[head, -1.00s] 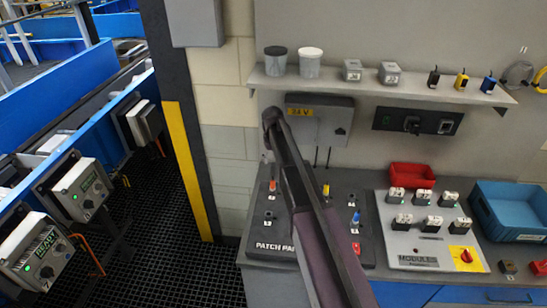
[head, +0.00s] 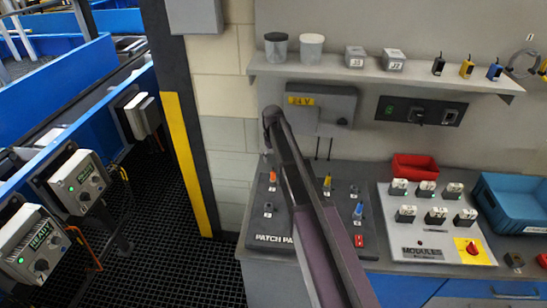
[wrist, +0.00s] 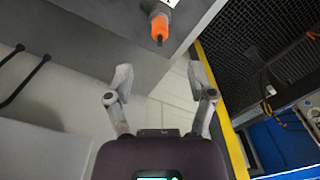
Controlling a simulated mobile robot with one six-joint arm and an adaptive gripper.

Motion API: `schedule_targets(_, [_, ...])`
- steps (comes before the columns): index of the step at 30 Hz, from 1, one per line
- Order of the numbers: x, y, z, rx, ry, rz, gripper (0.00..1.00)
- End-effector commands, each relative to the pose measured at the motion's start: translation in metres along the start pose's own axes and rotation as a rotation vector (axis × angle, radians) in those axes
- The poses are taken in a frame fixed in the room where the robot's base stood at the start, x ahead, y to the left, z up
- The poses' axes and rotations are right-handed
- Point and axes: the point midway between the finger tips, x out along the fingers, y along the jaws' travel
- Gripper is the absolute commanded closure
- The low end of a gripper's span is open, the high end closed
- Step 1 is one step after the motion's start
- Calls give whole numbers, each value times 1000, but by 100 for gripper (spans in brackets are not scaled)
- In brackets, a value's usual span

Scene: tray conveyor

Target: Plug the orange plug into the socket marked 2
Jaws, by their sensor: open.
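The orange plug (head: 272,176) stands upright on the dark patch panel (head: 257,228) near its back left. In the wrist view the orange plug (wrist: 159,27) sits at a grey collar near the panel edge, with part of a white label beside it. My gripper (wrist: 160,80) is open and empty, with the plug beyond its fingertips and apart from them. A bare socket (head: 268,206) is in front of the plug; its number is too small to read. My arm hides the middle of the panel, and my gripper is not clear in the head view.
A yellow plug (head: 327,184) and a blue plug (head: 358,211) stand on the panel's right side. To the right are a module board (head: 425,245), a red bin (head: 415,167) and a blue bin (head: 510,205). A shelf (head: 380,74) and wall box (head: 320,105) are behind.

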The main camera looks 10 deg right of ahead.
Motion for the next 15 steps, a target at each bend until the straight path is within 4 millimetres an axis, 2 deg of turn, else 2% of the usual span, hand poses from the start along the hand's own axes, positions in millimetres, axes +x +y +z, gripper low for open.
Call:
schedule_targets(1, [8,0,0,0,0,0,29])
schedule_targets(15, [43,1,0,1,0,0,29])
